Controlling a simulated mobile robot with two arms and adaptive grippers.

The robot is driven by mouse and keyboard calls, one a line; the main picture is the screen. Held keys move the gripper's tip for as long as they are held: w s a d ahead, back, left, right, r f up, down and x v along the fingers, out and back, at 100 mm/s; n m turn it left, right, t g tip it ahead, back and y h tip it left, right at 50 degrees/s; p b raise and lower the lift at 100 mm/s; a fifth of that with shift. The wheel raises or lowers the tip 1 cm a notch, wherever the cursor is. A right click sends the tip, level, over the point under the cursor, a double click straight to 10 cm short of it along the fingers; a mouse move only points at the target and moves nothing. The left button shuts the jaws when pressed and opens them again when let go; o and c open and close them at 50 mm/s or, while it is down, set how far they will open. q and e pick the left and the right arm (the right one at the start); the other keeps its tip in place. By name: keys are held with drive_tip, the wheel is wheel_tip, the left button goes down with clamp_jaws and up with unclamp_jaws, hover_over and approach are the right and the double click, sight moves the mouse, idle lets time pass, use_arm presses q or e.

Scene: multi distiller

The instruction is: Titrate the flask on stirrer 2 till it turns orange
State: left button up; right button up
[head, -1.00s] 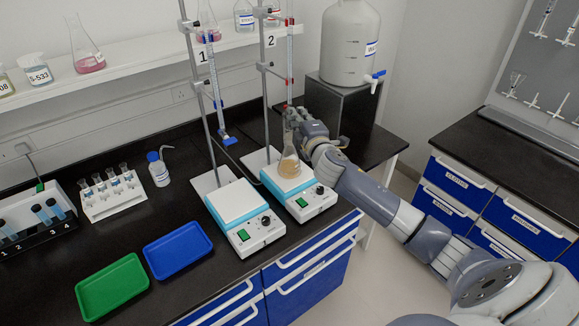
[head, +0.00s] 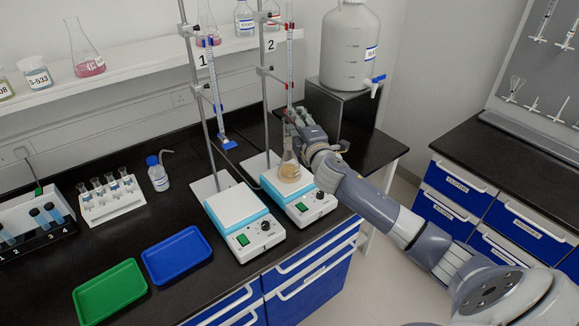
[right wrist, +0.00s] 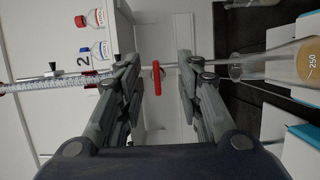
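The conical flask (head: 289,172) stands on stirrer 2 (head: 312,207), below the burette (head: 290,62) clamped to the stand marked 2. Its liquid is a pale tan-orange; it also shows sideways in the right wrist view (right wrist: 307,60). My right gripper (head: 293,117) is at the burette's lower end, just above the flask. In the right wrist view, my right gripper (right wrist: 158,66) is open, its fingers on either side of the red stopcock handle (right wrist: 157,78), with visible gaps between. The burette tip points toward the flask mouth. My left gripper is out of view.
Stirrer 1 (head: 247,233) stands just left, under the burette marked 1. A large white carboy (head: 350,48) sits on a dark stand (head: 341,108) behind my right arm. Green (head: 110,294) and blue (head: 177,255) trays lie at the front left. A shelf (head: 130,70) holds flasks and bottles.

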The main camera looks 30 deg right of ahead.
drive_tip(key=v, duration=1.2)
drive_tip(key=s+a+f+m+g, duration=0.4)
drive_tip(key=s+f, duration=0.3)
drive_tip(key=f, duration=0.2)
drive_tip(key=s+a+f+m+g, duration=0.3)
drive_tip(key=s+a+f+m, duration=0.15)
drive_tip(key=s+f, duration=0.3)
drive_tip(key=s+a+f+m+g+y, duration=0.25)
drive_tip(key=s+a+f, duration=0.2)
drive_tip(key=s, duration=0.35)
drive_tip(key=s+a+f+m+g+y, duration=0.2)
drive_tip(key=s+a+f+g, duration=0.15)
drive_tip(key=s+a, duration=0.35)
wheel_tip(320, 180, down, 29)
drive_tip(key=s+g+b, duration=0.2)
drive_tip(key=s+b, duration=0.1)
drive_tip(key=s+d+f+g+b, duration=0.1)
drive_tip(key=s+d+f, duration=0.3)
drive_tip(key=s+f, duration=1.2)
wheel_tip(320, 180, down, 2)
drive_tip(key=shift+s+f+b, duration=0.1)
drive_tip(key=shift+s+b, duration=0.1)
drive_tip(key=shift+b, duration=0.6)
